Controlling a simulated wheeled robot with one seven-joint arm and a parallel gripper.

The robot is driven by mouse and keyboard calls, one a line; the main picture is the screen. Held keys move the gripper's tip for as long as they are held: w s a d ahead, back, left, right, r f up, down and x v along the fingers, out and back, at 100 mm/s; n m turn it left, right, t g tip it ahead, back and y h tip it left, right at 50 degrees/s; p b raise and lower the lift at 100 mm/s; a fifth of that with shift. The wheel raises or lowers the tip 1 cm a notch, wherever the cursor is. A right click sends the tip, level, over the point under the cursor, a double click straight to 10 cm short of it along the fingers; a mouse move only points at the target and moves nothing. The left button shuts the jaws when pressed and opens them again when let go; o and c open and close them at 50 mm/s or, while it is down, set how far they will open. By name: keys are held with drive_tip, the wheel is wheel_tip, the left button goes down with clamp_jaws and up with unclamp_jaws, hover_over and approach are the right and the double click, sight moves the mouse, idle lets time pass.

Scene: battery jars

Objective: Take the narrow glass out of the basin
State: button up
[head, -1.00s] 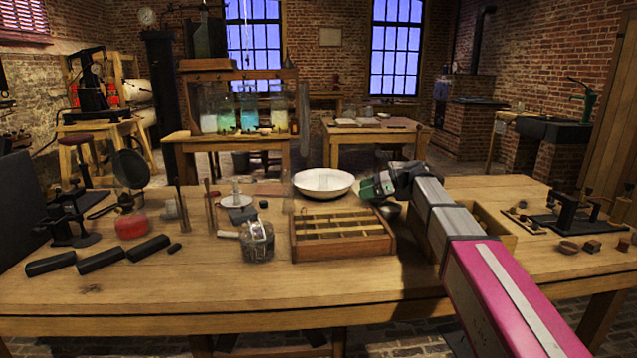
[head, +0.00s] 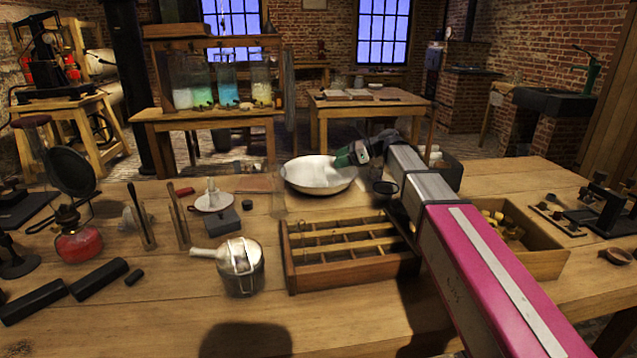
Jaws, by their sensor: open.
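The white basin (head: 306,174) stands toward the back middle of the table. My gripper (head: 344,160), with a green part near its tip, is over the right side of the basin. It is open, but its fingers are small and blurred. I cannot make out a narrow glass inside the basin; the gripper and far wall leave part of the inside unclear.
A wooden compartment tray (head: 340,275) lies in front of the basin. A wooden box of yellowish pieces (head: 540,262) is at right.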

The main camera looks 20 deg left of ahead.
sight(319, 166)
drive_tip(key=shift+s+x, duration=0.15)
drive_tip(key=shift+x, duration=1.9)
drive_tip(key=shift+s+x, duration=0.15)
drive_tip(key=shift+x, duration=1.9)
drive_tip(key=shift+d, duration=0.1)
drive_tip(key=c, duration=1.3)
clamp_jaws()
